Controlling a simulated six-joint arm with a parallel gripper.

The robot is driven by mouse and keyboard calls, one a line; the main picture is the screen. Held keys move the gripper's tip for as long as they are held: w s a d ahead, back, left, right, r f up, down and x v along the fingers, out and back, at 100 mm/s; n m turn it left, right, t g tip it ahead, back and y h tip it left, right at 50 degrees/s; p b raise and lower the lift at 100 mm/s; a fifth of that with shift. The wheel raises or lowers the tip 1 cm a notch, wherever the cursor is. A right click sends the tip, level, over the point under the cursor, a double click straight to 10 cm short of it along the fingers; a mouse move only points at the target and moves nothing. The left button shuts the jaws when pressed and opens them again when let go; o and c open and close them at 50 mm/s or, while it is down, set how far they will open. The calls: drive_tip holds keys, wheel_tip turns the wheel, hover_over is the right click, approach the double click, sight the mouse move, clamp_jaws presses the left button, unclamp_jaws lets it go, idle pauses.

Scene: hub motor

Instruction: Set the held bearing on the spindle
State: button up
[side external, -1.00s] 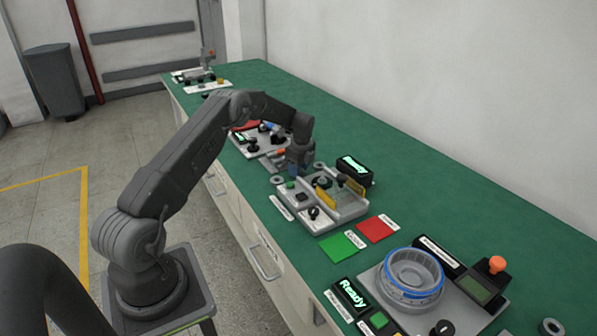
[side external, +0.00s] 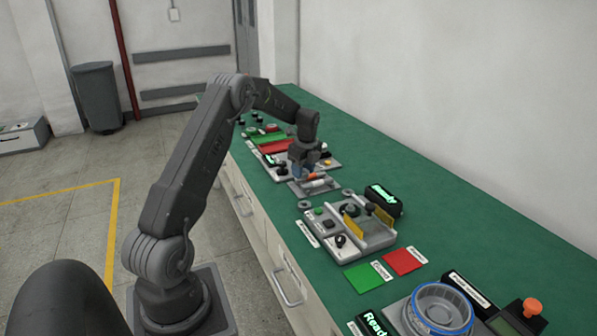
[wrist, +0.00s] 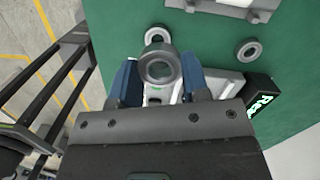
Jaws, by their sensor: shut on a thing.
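My gripper (side external: 310,166) hangs above the bench, past the back end of a grey fixture (side external: 372,238). In the wrist view its blue fingers (wrist: 160,82) are shut on a grey ring-shaped bearing (wrist: 160,67), held between the tips with its round opening facing the camera. The held bearing is too small to make out in the side view. Part of the light fixture (wrist: 222,82) shows below and behind the fingers. I cannot tell the spindle apart for certain in either view.
Two loose rings lie on the green bench, one left (side external: 304,205) and one right (side external: 348,193). A black "Ready" box (side external: 384,200) stands right of the fixture. Green (side external: 372,277) and red (side external: 405,261) mats lie in front. Another station (side external: 275,160) lies behind the gripper.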

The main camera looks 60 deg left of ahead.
sight(351, 205)
drive_tip(key=w+d+m, duration=0.1)
drive_tip(key=w+d, duration=0.2)
drive_tip(key=d, duration=0.1)
drive_tip(key=w+d+m, duration=0.2)
drive_tip(key=w+d, duration=0.1)
drive_tip(key=d, duration=0.2)
drive_tip(key=w+d+m, duration=0.1)
drive_tip(key=w+d, duration=0.2)
drive_tip(key=d, duration=0.1)
drive_tip(key=shift+w+d+r+m+t, duration=0.25)
drive_tip(key=shift+w+d+m+t, duration=0.05)
drive_tip(key=shift+d+m, duration=0.1)
drive_tip(key=shift+f, duration=2.5)
drive_tip(key=shift+f, duration=1.05)
drive_tip(key=o, duration=1.4)
drive_tip(key=shift+r, duration=0.1)
drive_tip(key=shift+r, duration=3.45)
